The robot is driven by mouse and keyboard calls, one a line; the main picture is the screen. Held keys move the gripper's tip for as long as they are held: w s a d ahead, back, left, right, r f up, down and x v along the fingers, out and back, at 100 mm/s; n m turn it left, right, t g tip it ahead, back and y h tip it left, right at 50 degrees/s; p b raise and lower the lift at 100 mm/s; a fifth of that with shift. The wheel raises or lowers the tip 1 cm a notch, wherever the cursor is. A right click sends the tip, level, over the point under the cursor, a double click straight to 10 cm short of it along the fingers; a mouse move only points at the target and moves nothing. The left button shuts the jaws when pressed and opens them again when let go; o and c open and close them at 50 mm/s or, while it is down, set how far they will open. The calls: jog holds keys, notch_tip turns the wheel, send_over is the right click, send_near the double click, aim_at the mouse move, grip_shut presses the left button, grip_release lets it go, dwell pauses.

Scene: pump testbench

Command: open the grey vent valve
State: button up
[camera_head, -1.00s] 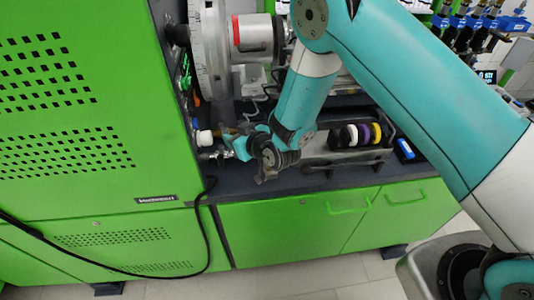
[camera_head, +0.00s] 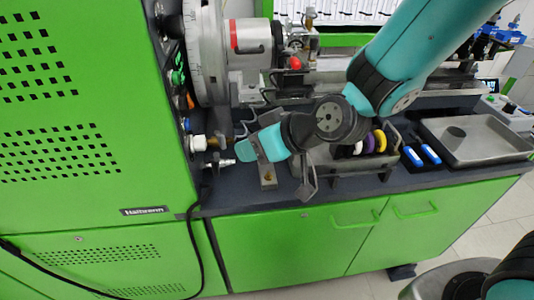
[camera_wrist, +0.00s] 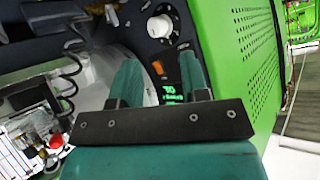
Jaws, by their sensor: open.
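I cannot tell for sure which fitting is the grey vent valve. A silver fitting (camera_head: 222,163) sticks out of the green cabinet's side, below a white knob with a brass stem (camera_head: 198,143). In the head view, my gripper (camera_head: 242,150) points left toward these fittings, with its teal fingers close to them. Contact cannot be made out. In the wrist view, my gripper (camera_wrist: 160,78) is open, its two teal fingers apart with nothing held between them. A round pale dial knob (camera_wrist: 160,27) on a dark panel lies beyond the fingertips.
The green cabinet (camera_head: 75,100) rises at the left. A large grey disc (camera_head: 208,50) and motor stand above my gripper. A rack with coloured rings (camera_head: 375,142), blue-handled tools (camera_head: 422,155) and a metal tray (camera_head: 480,140) are on the bench to the right.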

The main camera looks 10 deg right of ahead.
jog(key=shift+s+d+r+g+h+b, duration=0.1)
jog(key=shift+s+d+r+g, duration=0.25)
jog(key=shift+s, duration=0.4)
jog(key=shift+s+d+r+g+h+b, duration=0.15)
jog(key=shift+s+r+g, duration=0.3)
jog(key=shift+s, duration=0.25)
jog(key=shift+s+d+r+g+h+b, duration=0.1)
jog(key=shift+s+d+r+g, duration=0.1)
jog(key=shift+s+r+g, duration=0.4)
jog(key=shift+s+f+t, duration=0.15)
jog(key=shift+f+t, duration=0.1)
jog(key=shift+t, duration=0.05)
